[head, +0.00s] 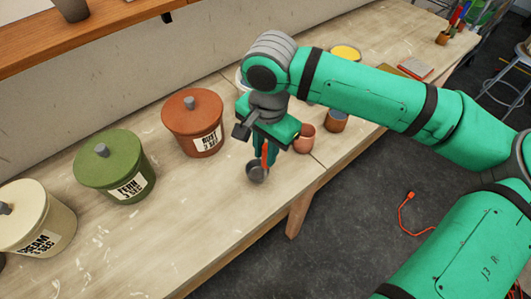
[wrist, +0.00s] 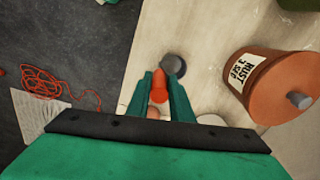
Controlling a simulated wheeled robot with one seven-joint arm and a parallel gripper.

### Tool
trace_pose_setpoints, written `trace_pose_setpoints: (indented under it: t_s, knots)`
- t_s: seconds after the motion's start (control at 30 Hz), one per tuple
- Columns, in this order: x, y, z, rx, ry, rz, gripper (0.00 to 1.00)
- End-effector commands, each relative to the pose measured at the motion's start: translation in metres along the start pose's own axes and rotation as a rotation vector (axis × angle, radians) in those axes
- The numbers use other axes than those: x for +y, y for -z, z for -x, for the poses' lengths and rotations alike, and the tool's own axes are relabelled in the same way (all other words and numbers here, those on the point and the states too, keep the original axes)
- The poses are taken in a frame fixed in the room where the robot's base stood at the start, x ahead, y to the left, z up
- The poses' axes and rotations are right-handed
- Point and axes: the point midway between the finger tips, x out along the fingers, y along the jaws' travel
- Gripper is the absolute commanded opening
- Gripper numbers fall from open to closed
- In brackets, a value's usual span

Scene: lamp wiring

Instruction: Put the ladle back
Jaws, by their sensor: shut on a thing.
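The ladle has a grey round bowl (head: 257,172) and an orange-red handle. My gripper (head: 266,150) points down over the bench and is shut on the handle. In the wrist view the orange handle (wrist: 158,88) sits between the two green fingers of my gripper (wrist: 161,92), with the grey bowl (wrist: 173,65) beyond the fingertips. The bowl is over the bench top near its front edge; I cannot tell if it touches. The rust-coloured lidded crock (head: 181,128), labelled RUST, stands to the left of my gripper and shows at right in the wrist view (wrist: 275,85).
A green crock (head: 115,172) and a cream crock (head: 28,225) stand farther left on the bench (head: 170,225). Two small cups (head: 304,138) (head: 337,121) stand close to the right of my gripper. A yellow-topped container (head: 345,53) is behind my arm. The bench front-left is clear.

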Motion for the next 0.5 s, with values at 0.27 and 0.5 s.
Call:
trace_pose_setpoints:
  t_s: [0.27,0.5]
  knots:
    - [0.0008,-0.0002,-0.0108,0.001,0.001,0.0,0.0]
    - [0.0011,-0.0003,-0.0148,0.001,0.001,0.001,0.0]
